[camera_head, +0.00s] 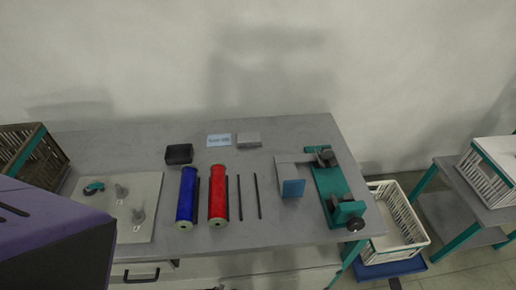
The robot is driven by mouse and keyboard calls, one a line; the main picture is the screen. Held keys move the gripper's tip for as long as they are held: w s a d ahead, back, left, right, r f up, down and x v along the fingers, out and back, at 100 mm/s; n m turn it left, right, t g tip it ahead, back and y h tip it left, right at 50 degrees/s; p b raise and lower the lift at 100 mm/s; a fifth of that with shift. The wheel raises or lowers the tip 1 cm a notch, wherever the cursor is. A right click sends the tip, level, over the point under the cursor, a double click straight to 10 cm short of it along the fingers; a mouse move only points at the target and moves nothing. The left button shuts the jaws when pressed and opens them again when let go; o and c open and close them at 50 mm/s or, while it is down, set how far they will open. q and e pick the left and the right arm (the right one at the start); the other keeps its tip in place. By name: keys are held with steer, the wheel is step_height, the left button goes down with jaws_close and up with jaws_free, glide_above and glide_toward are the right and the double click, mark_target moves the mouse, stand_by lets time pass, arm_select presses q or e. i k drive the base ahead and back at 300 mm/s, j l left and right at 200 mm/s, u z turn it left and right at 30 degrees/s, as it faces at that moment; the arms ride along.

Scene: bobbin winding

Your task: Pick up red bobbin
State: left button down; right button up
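The red bobbin (218,194) lies on the grey table (275,236), its long axis running from front to back, with pale ends. A blue bobbin (187,195) lies close to its left, roughly parallel. A thin dark rod lies along the red bobbin's right side, and another dark strip shows between the two bobbins. Neither of my grippers shows in the head view, and nothing is holding the red bobbin.
Two thin dark rods (258,196) lie right of the red bobbin. A green winding device (332,190) stands farther right. A black box (179,154), a label card (219,140) and a grey block (249,139) sit behind. A pale plate (146,187) with small parts lies left.

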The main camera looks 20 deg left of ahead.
mark_target(217, 209)
steer(key=i+l+u, duration=0.1)
steer(key=l+u, duration=1)
steer(key=u, duration=0.2)
steer(key=l+u, duration=0.15)
steer(key=u, duration=0.25)
steer(key=l+u, duration=0.2)
steer(key=u, duration=0.2)
steer(key=k+l+u, duration=0.1)
steer(key=u, duration=0.25)
